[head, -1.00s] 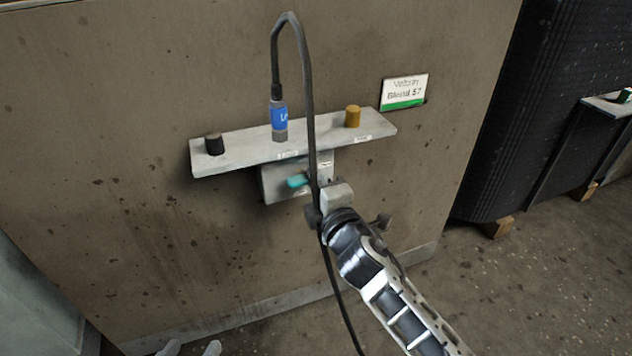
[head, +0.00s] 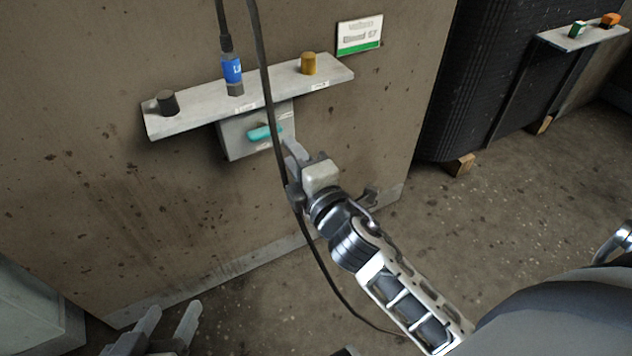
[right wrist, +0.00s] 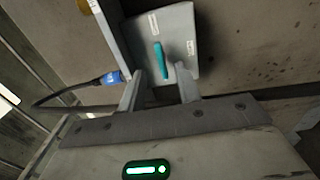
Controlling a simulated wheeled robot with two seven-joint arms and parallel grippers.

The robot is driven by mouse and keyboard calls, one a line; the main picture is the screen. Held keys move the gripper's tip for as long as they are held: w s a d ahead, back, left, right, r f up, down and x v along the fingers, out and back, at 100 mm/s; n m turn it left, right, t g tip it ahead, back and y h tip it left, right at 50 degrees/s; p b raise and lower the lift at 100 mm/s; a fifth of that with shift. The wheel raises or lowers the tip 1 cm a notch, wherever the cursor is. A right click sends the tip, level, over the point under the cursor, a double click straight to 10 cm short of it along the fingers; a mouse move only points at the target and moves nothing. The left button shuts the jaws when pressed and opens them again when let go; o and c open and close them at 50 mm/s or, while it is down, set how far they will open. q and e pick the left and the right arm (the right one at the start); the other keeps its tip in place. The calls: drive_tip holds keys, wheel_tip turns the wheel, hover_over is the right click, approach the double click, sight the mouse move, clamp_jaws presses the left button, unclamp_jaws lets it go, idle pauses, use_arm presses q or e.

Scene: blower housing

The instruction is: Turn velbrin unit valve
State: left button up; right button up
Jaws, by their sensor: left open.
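The valve has a teal handle (head: 264,132) on a grey box (head: 238,140) under a shelf on the brown wall. In the head view the handle lies nearly level. It also shows in the right wrist view (right wrist: 161,60), ahead of the fingertips. My right gripper (right wrist: 161,82) is open and empty, with the handle roughly in line with the gap between its fingers. In the head view it is below and right of the handle, seemingly apart from it. My left gripper (head: 168,322) is open and empty at the bottom left, far below the valve.
The shelf (head: 200,100) holds a black knob (head: 167,102), a blue-banded connector (head: 232,72) and an amber knob (head: 308,63). A labelled sign (head: 359,36) is above right.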

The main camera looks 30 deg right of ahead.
use_arm(q)
drive_tip(key=shift+w+r, duration=0.1)
drive_tip(key=shift+r, duration=0.15)
use_arm(e)
drive_tip(key=s, duration=0.8)
drive_tip(key=shift+s+d, duration=0.15)
drive_tip(key=shift+s, duration=0.25)
